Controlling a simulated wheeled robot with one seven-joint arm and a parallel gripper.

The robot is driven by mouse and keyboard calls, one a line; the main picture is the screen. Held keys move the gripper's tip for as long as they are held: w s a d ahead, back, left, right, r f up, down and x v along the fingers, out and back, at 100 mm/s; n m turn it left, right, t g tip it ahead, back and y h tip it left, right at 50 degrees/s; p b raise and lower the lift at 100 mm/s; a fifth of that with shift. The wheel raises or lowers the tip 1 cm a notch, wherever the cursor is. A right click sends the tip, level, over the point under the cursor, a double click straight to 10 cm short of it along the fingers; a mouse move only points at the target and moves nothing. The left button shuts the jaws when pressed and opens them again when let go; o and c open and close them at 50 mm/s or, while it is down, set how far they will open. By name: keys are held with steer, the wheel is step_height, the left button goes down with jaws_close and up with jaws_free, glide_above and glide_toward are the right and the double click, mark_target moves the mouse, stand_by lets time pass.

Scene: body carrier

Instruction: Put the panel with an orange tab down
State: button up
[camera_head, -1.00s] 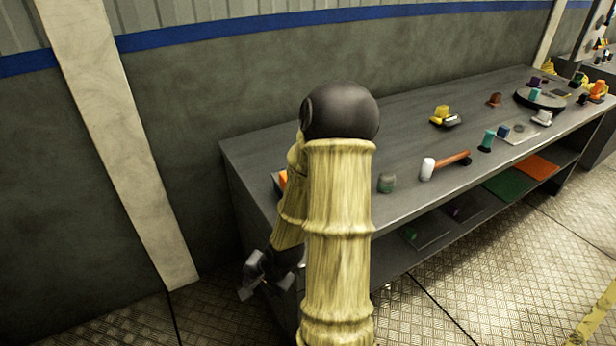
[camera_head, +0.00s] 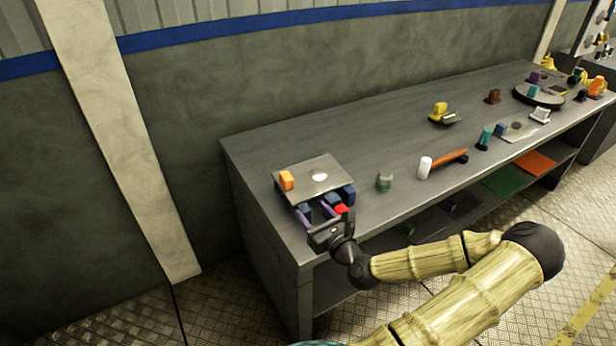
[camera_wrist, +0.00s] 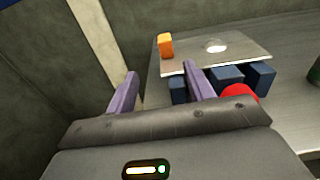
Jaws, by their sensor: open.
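The panel is a flat grey plate (camera_head: 326,166) at the left end of the workbench, with a pale round spot and an orange tab (camera_head: 287,180) at its left corner. It looks level, on top of several dark blue blocks (camera_head: 347,194). In the wrist view the panel (camera_wrist: 240,48) lies ahead, its orange tab (camera_wrist: 165,46) at the left. My gripper (camera_head: 315,210) is open at the panel's near side, its purple fingers apart and nothing seen between them. In the wrist view the right finger of my gripper (camera_wrist: 160,69) overlaps the panel's near edge; I cannot tell whether they touch.
A red rounded thing (camera_head: 342,210) sits below the panel's near edge, beside my gripper. A grey-green jar (camera_head: 384,182) and a hammer (camera_head: 443,163) lie to the right on the workbench (camera_head: 250,150). The bench surface behind the jar is clear.

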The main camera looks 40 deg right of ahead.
steer(key=shift+s+d+r, duration=0.1)
steer(key=shift+d+r, duration=0.05)
steer(key=shift+d, duration=0.05)
steer(key=p, duration=0.2)
glide_toward(289, 179)
steer(key=x, duration=0.6)
steer(key=shift+w+a, duration=0.15)
steer(key=shift+w, duration=0.25)
steer(key=shift+d+p+x, duration=0.2)
steer(key=shift+p+x, duration=0.45)
steer(key=shift+x, duration=1.95)
